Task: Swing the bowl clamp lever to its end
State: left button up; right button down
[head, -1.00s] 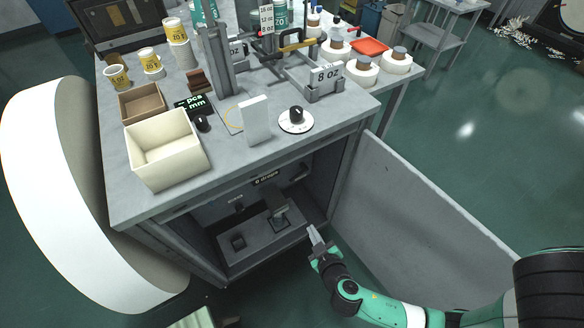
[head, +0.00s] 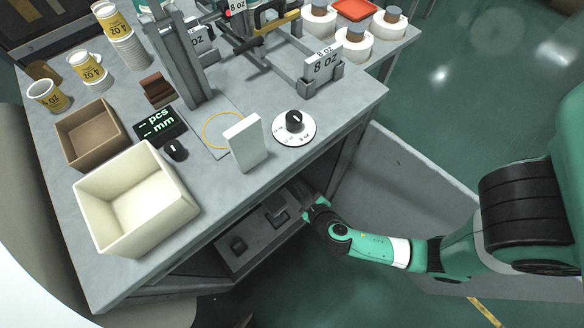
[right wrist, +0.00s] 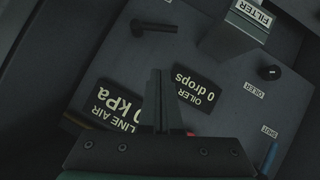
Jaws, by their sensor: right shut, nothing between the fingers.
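My right gripper (head: 308,203) reaches into the open cabinet under the bench. In the right wrist view its two fingers (right wrist: 160,88) are together and empty, in front of a dark panel. A grey block labelled FILTER (right wrist: 249,14) with a dark cylindrical part (right wrist: 232,38) is at the upper right, apart from the fingers. A short dark bar (right wrist: 153,27) is on the panel at the upper left. I cannot tell for sure which part is the bowl clamp lever. My left gripper is not in view.
The panel carries a LINE AIR display (right wrist: 115,105) reading 0 kPa, an OILER display (right wrist: 196,90) reading 0 drops, a black knob (right wrist: 270,72) by an OILER label, and a blue handle (right wrist: 268,157) near a SHUT label. The cabinet door (head: 405,180) stands open at right.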

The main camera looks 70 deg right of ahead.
jog(key=s+f+b+x, duration=0.1)
jog(key=b+x, duration=0.5)
jog(key=x, duration=0.6)
jog(key=shift+s+f, duration=0.35)
jog(key=shift+f, duration=0.3)
jog(key=shift+s+d, duration=0.1)
